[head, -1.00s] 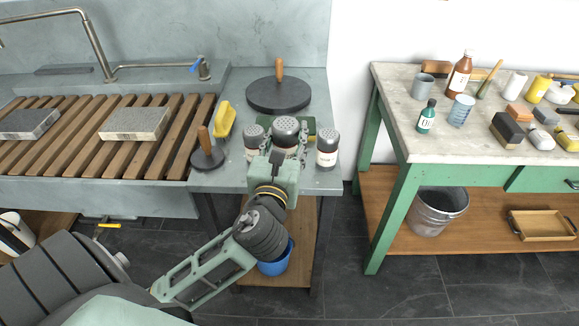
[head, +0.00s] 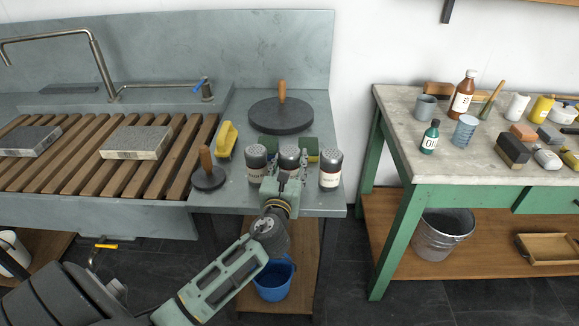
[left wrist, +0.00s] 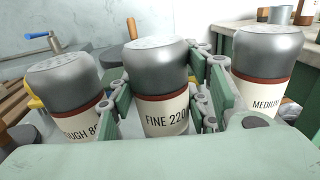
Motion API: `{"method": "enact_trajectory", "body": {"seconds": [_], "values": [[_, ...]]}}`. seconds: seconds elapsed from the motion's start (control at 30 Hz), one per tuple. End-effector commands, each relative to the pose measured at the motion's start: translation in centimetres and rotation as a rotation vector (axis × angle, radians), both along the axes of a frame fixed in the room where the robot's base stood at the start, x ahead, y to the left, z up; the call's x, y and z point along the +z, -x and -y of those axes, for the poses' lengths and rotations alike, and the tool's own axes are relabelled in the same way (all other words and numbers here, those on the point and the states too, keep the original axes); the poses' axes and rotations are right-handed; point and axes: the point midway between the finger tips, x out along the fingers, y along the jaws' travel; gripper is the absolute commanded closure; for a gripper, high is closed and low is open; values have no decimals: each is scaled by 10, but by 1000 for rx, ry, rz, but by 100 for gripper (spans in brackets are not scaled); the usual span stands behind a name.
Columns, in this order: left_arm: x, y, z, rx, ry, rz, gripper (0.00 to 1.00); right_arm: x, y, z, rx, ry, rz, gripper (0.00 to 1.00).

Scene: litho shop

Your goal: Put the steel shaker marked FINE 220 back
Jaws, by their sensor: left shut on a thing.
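The steel shaker marked FINE 220 (left wrist: 166,112) stands upright between my left gripper's fingers (left wrist: 160,100), which are shut on it. In the head view this shaker (head: 289,157) is the middle of three, its top about level with the others. My left gripper (head: 288,175) reaches it from the front and hides its lower part, so I cannot tell whether its base touches the counter. The ROUGH shaker (left wrist: 62,88) is on its left, also in the head view (head: 256,162). The MEDIUM shaker (left wrist: 266,66) is on its right, also in the head view (head: 331,169).
The grey stone counter (head: 231,198) also holds a round dark disc with a wooden handle (head: 282,117), a smaller one (head: 208,177) and a yellow object (head: 227,138). A slatted sink is left; a green-legged table (head: 405,130) stands right, across a gap.

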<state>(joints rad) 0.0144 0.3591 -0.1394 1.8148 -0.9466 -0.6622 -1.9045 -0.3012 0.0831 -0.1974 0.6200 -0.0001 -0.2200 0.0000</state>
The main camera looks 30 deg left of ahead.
Motion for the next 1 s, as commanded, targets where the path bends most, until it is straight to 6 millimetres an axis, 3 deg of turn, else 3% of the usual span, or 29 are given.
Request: {"method": "enact_trajectory", "body": {"seconds": [0.37, 0.4, 0.47, 0.83, 1.0], "values": [[-3, 0, 0, 0, -2, 2, 82, -2, -1, -1, 1, -1, 1, 71], [-3, 0, 0, 0, -1, 1, 51, -1, -1, -1, 1, -2, 1, 71], [-3, 0, 0, 0, -1, 1, 47, -1, -1, -2, 1, -2, 1, 71], [2, 1, 0, 0, 0, 1, 47, 1, -1, -7, 2, -8, 1, 71], [-2, 25, 11, -2, -1, -2, 47, 0, -1, -7, 2, -7, 1, 71]]}}
